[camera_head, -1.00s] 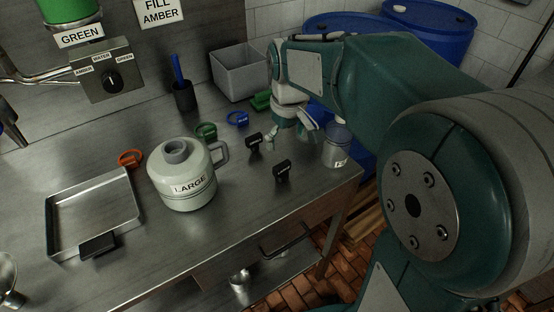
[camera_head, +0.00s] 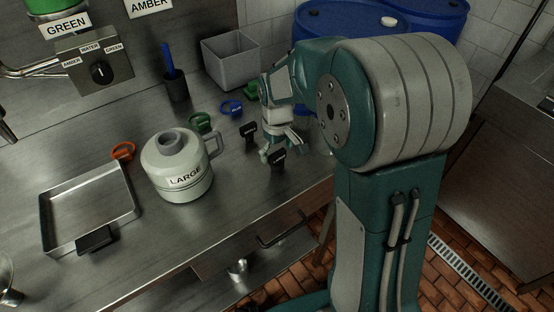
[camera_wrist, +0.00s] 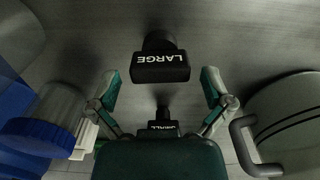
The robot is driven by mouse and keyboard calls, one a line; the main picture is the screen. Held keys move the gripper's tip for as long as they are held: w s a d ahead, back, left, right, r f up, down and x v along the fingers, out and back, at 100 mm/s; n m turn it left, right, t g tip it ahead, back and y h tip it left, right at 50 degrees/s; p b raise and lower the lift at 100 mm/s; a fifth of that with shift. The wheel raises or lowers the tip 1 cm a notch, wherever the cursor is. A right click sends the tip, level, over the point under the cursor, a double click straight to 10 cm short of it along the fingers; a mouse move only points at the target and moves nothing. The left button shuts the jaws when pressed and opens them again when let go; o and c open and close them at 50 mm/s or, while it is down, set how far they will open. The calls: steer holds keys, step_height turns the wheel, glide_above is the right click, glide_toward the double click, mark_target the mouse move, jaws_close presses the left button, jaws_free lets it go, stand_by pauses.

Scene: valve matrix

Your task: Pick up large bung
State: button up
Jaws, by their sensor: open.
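The large bung (camera_wrist: 160,67) is black with a white LARGE label and stands on the steel bench. In the wrist view it is centred between my fingers, slightly beyond their tips. In the head view the large bung (camera_head: 277,158) is at the front of my gripper (camera_head: 280,146), partly overlapped by it. My gripper (camera_wrist: 160,80) is open, with one teal finger on each side and nothing held. A second black bung (camera_wrist: 162,129), labelled SMALL, stands behind, partly hidden by my gripper body; it also shows in the head view (camera_head: 248,130).
The LARGE jug (camera_head: 178,172) stands left of the bungs. A blue-capped container (camera_wrist: 45,120) is on the other side. A metal tray (camera_head: 88,204), an orange ring (camera_head: 123,151), green (camera_head: 200,122) and blue (camera_head: 231,107) rings and a grey bin (camera_head: 233,62) are on the bench.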

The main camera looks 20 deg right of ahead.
steer(key=shift+f, duration=0.6)
steer(key=c, duration=0.8)
